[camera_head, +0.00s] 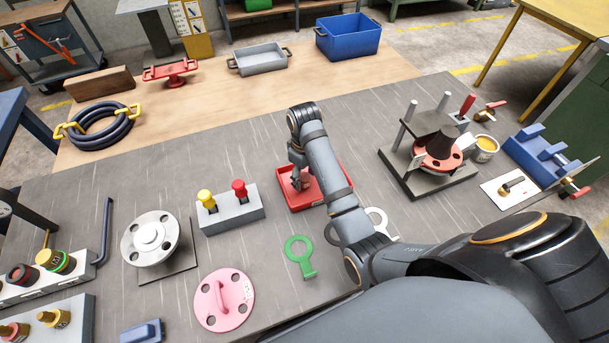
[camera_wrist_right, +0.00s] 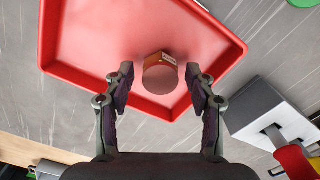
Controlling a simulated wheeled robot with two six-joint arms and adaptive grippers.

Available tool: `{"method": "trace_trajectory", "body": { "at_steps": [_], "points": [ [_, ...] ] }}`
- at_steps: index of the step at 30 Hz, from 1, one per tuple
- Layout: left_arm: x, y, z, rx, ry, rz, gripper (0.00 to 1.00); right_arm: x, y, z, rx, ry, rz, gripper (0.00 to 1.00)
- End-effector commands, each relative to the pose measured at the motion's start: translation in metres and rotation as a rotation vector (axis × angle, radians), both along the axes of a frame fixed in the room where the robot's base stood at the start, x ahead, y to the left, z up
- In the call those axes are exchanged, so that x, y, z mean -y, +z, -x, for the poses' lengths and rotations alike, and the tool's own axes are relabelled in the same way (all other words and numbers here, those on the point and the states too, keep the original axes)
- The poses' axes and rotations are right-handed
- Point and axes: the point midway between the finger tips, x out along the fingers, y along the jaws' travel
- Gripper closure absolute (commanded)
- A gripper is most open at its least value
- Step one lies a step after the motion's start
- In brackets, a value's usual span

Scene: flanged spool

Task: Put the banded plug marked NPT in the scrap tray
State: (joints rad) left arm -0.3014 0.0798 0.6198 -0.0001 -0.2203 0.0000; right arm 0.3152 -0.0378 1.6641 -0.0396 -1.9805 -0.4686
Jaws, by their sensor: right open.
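A shallow red tray (camera_head: 333,184) lies on the grey bench, partly hidden by my right arm; its red wall also shows in the right wrist view (camera_wrist_right: 50,35). My right gripper (camera_head: 299,184) points down over the tray's left part. In the right wrist view the gripper (camera_wrist_right: 160,88) is open, fingers apart. A short round plug (camera_wrist_right: 160,78) with a brass-coloured band and a small pale label lies within the tray's outline, just beyond the fingertips and apart from both. The label is too small to read. My left gripper is not in view.
Several ringed plugs stand in holders (camera_head: 83,267) at left. A grey block with yellow and red handles (camera_head: 232,213) stands close left of the tray. A green ring tool (camera_head: 299,255) lies in front. A fixture (camera_head: 428,187) stands right. Behind are a grey tray (camera_head: 262,63) and blue bin (camera_head: 348,42).

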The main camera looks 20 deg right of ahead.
Motion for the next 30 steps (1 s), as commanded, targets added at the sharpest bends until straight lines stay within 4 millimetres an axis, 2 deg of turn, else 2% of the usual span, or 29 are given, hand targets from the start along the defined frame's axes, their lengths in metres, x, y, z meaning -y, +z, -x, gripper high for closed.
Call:
{"method": "trace_trajectory", "body": {
  "at_steps": [2, 5, 18, 22, 30],
  "points": [
    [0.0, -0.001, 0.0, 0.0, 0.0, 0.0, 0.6, 0.0, 0.004, -0.001, 0.002, 0.0, 0.0, 0.44],
    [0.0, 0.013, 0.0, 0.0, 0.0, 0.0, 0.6, 0.0, 0.021, -0.001, 0.002, 0.0, 0.0, 0.44],
    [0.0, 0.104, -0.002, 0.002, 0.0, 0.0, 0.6, 0.0, 0.115, 0.0, 0.001, 0.0, 0.0, 0.44],
    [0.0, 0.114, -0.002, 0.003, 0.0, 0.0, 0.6, 0.0, 0.125, 0.0, 0.0, 0.0, 0.0, 0.44],
    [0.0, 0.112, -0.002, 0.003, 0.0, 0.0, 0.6, 0.0, 0.122, 0.0, 0.001, 0.0, 0.0, 0.44]
  ]
}}
